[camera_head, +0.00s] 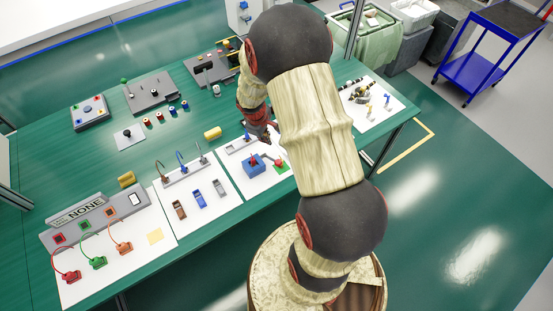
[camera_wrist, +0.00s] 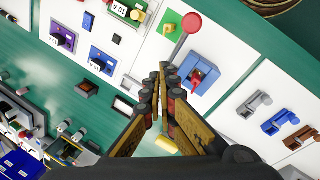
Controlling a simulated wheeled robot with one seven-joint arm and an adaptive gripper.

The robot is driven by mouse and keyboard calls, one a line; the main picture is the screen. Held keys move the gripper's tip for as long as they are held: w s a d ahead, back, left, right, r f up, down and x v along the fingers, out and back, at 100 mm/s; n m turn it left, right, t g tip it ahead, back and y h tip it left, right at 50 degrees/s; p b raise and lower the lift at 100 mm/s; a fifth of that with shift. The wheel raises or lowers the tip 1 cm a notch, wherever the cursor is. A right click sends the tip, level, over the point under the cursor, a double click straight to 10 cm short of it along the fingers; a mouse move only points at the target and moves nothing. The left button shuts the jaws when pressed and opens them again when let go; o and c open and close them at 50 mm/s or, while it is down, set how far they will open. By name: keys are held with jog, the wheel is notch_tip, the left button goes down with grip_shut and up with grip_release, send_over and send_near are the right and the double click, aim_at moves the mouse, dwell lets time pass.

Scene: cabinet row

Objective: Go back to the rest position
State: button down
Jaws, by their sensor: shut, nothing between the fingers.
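My gripper (camera_head: 262,132) is partly hidden behind my arm in the head view, above the green table (camera_head: 60,160). In the wrist view my gripper (camera_wrist: 162,70) has its fingertips together with nothing between them. Beside the fingertips there is a blue box (camera_wrist: 194,84) with a red part on top. The same blue box (camera_head: 252,170) stands on a white sheet in the head view, left of my arm. I cannot tell the gripper's exact height above the table.
A grey panel reading "NONE" (camera_head: 78,213) stands at the table's left, with coloured plugs in front. Brown, blue (camera_head: 199,199) and grey blocks lie on a white sheet. A blue cart (camera_head: 480,65) and grey bins stand beyond the table.

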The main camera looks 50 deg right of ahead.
dwell(0.3)
jog(key=s+a+r+m+t+y+b, duration=0.1)
jog(key=s+a+r+b, duration=0.1)
jog(key=s+a+r, duration=0.3)
jog(key=s+a+r+m+t+y+b, duration=0.1)
jog(key=s+a+r, duration=0.4)
jog(key=a+r, duration=0.7)
jog(key=s+a+r+m+t+y+b, duration=0.1)
jog(key=s+a+r+t+b, duration=0.2)
jog(key=s+a+r, duration=0.3)
jog(key=a+r+b, duration=0.1)
jog(key=a+r, duration=0.1)
jog(key=a, duration=0.1)
jog(key=shift+a+r+m, duration=0.2)
jog(key=shift+r+m, duration=0.1)
